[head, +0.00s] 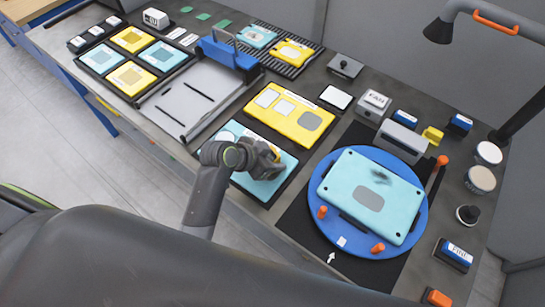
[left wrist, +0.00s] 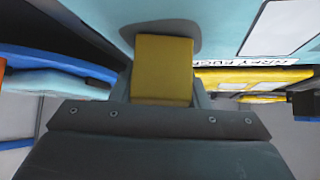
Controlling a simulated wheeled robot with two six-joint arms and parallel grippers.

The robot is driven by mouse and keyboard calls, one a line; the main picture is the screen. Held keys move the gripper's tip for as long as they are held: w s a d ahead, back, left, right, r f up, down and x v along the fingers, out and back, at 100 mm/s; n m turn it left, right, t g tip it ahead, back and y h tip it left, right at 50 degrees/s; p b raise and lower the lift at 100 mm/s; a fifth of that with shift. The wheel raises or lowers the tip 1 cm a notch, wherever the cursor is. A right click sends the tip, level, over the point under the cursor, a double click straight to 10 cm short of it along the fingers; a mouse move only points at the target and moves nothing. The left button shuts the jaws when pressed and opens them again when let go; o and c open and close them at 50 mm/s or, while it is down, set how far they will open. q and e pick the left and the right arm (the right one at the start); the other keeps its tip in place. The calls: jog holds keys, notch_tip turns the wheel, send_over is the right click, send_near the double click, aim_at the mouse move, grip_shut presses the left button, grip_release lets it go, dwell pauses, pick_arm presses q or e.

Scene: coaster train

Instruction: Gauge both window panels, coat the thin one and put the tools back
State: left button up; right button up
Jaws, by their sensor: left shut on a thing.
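My left gripper (head: 272,163) is shut on a small yellow block (left wrist: 162,68), held over a light blue board (head: 288,160) at the table's front edge. The block meets a grey patch (left wrist: 195,40) on a light blue surface in the left wrist view; I cannot tell whether it touches. A light blue panel (head: 350,180) with a grey window and a dark smudge lies on the blue turntable (head: 325,237). A yellow panel (head: 293,50) and a light blue panel (head: 256,38) lie on the dark ribbed rack. My right gripper is not in view.
A yellow board (head: 270,118) with several pads lies behind the gripper. Orange pegs (head: 377,248) stand on the turntable. Round pots (head: 482,179), a yellow block (head: 432,135) and a grey box (head: 402,139) stand right. A blue-clamped tray (head: 190,95) and a lamp arm (head: 490,22) also show.

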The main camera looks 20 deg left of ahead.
aim_at(272, 153)
pick_arm(q)
jog(key=shift+f, duration=0.15)
dwell(0.3)
jog(key=o, duration=1.2)
jog(key=shift+r+p, duration=3)
jog(key=shift+p, duration=0.4)
